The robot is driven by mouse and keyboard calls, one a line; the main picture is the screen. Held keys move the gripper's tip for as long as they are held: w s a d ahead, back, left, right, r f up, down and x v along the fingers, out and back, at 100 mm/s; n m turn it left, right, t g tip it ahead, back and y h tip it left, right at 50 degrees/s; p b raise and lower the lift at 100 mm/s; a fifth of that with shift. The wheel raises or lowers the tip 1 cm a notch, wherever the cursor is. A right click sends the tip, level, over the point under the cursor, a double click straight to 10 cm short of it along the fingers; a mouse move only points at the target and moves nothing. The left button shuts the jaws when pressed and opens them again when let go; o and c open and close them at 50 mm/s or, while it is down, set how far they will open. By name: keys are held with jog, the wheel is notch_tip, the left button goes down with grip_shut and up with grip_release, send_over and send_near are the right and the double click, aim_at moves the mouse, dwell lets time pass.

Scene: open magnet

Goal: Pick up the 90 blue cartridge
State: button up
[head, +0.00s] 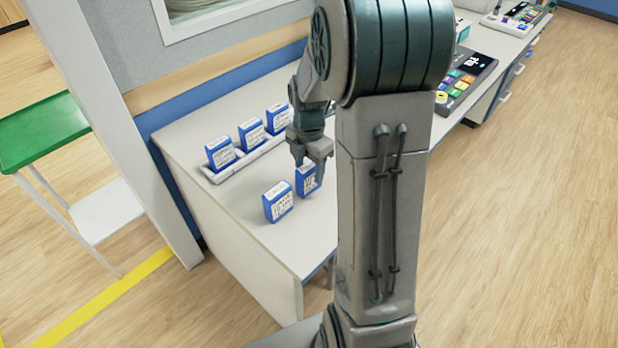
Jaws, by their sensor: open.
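Several blue cartridges with white labels show in the head view. Two stand upright on the pale counter: one at the front (277,201) and one just right of it (307,180). Three more stand in a row in a white tray (211,177): left (220,153), middle (252,134) and right (278,118). The label print is too small to tell which is the 90. My gripper (312,165) points down, open, at the top of the right cartridge on the counter. I cannot tell whether its fingers touch or straddle that cartridge.
The counter (190,138) backs onto a blue and grey wall. A keypad device (462,80) sits farther right. A green-topped stand (40,130) is at the far left, past a pale post. Part of the counter is hidden behind my arm.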

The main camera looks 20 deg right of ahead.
jog(key=shift+f, duration=1.45)
jog(key=c, duration=1.1)
jog(key=shift+r, duration=0.1)
